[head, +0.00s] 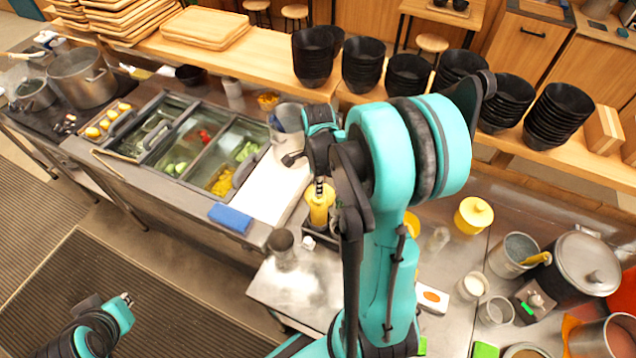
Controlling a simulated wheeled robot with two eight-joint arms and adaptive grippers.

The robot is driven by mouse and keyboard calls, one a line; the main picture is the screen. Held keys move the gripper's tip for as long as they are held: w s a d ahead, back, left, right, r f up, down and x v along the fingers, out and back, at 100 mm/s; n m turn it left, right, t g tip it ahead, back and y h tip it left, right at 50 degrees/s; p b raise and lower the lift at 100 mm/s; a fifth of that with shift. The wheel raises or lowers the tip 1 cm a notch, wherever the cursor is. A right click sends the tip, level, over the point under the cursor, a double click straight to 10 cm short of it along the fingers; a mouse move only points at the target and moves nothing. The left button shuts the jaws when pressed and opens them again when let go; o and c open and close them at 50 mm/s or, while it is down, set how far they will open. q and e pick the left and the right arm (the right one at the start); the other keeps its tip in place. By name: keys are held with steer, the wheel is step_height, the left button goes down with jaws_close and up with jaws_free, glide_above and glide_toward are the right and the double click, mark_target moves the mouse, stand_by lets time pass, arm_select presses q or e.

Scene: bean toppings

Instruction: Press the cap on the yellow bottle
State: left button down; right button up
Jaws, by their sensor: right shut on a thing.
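The yellow bottle (320,208) stands upright in a dark holder on the counter, just right of the white board. A dark, narrow part rises from its top, partly hidden by my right arm. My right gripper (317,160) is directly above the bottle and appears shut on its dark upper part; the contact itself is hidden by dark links. My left gripper (126,299) is low at the lower left, over the floor mat, far from the bottle. Its fingertips are too small to tell whether it is open.
A topping tray (145,150) with several compartments is left of the bottle. A clear container (288,125) stands close behind. Black bowl stacks (408,75) line the shelf.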

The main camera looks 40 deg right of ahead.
steer(key=shift+f, duration=0.4)
steer(key=shift+f+b, duration=0.15)
steer(key=shift+b, duration=0.25)
steer(key=shift+f+b, duration=0.4)
steer(key=shift+b, duration=0.05)
steer(key=shift+f+b, duration=0.2)
steer(key=shift+b, duration=0.1)
steer(key=o, duration=1.3)
steer(key=shift+c, duration=0.2)
steer(key=shift+r, duration=0.15)
